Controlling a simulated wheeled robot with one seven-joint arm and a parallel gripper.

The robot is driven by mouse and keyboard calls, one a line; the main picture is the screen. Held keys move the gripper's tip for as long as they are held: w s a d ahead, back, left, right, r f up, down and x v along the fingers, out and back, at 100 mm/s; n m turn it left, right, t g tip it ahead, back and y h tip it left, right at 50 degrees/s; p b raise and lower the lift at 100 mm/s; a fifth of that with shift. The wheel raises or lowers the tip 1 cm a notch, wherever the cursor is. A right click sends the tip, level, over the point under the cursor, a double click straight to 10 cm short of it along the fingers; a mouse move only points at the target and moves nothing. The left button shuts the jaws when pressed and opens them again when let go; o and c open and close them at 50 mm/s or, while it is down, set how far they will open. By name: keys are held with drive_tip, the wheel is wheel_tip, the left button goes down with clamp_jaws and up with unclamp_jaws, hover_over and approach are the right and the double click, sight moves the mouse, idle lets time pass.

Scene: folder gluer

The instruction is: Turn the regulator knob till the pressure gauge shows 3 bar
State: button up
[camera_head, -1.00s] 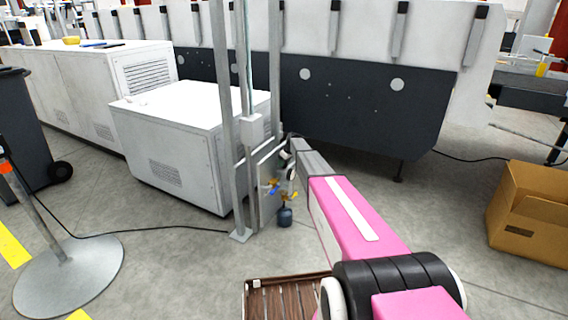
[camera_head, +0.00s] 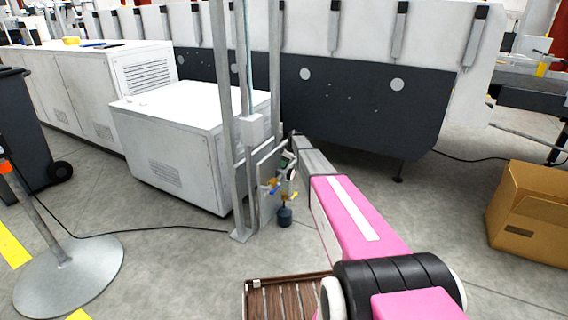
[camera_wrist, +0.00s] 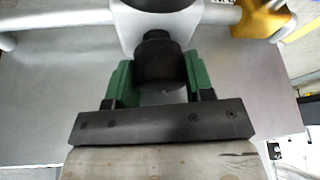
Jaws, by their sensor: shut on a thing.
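In the wrist view, the black regulator knob (camera_wrist: 159,58) hangs under a grey regulator body (camera_wrist: 158,18). My gripper (camera_wrist: 160,80) has its green fingers on either side of the knob and is shut on it. In the head view, my gripper (camera_head: 288,160) is at the upright panel (camera_head: 268,186) on the metal posts, small and partly hidden by my arm. I cannot make out a gauge dial or its reading in either view.
A yellow valve part (camera_wrist: 262,20) sits to the right of the regulator in the wrist view. In the head view, a dark blue bowl (camera_head: 285,216) hangs low beside the panel. A white cabinet (camera_head: 185,140) stands to the left, and a cardboard box (camera_head: 525,215) to the right.

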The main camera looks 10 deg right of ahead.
drive_tip(key=shift+n, duration=0.5)
drive_tip(key=o, duration=0.9)
